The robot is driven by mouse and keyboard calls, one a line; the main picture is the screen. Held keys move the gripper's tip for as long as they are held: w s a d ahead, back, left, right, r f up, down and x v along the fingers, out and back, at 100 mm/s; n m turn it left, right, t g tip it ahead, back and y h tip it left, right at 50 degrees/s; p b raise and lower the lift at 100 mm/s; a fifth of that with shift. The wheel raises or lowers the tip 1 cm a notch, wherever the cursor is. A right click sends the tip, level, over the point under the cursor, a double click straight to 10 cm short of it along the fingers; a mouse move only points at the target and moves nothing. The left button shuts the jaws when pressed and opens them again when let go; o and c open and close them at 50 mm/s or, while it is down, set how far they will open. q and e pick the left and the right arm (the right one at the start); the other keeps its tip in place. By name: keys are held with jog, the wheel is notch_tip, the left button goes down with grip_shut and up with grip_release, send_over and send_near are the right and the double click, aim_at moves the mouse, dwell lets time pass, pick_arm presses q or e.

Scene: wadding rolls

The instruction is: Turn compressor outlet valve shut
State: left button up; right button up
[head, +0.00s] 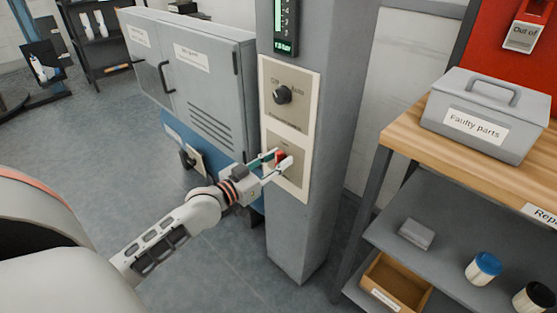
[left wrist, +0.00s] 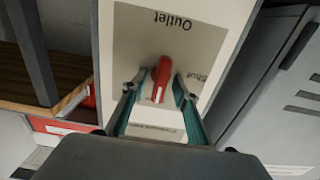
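The red outlet valve handle (head: 281,155) is on the lower plate of the grey column. It also shows in the left wrist view (left wrist: 161,78), where it lies nearly upright in the picture with a white mark at its lower end. The plate reads "Outlet" above it, and "Shut" (left wrist: 198,77) is to its right. My left gripper (head: 275,163) is at the plate, with its teal-lined fingers on either side of the handle. In the left wrist view the fingers (left wrist: 158,92) stand apart with small gaps beside the handle. My right gripper is not in view.
Above the valve is a plate with a black knob (head: 282,95), then a green display (head: 285,27). A grey compressor cabinet (head: 205,75) stands close on the left. A wooden-topped bench (head: 405,140) with a "Faulty parts" box (head: 485,115) is on the right.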

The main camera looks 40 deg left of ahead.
pick_arm(q)
grip_shut()
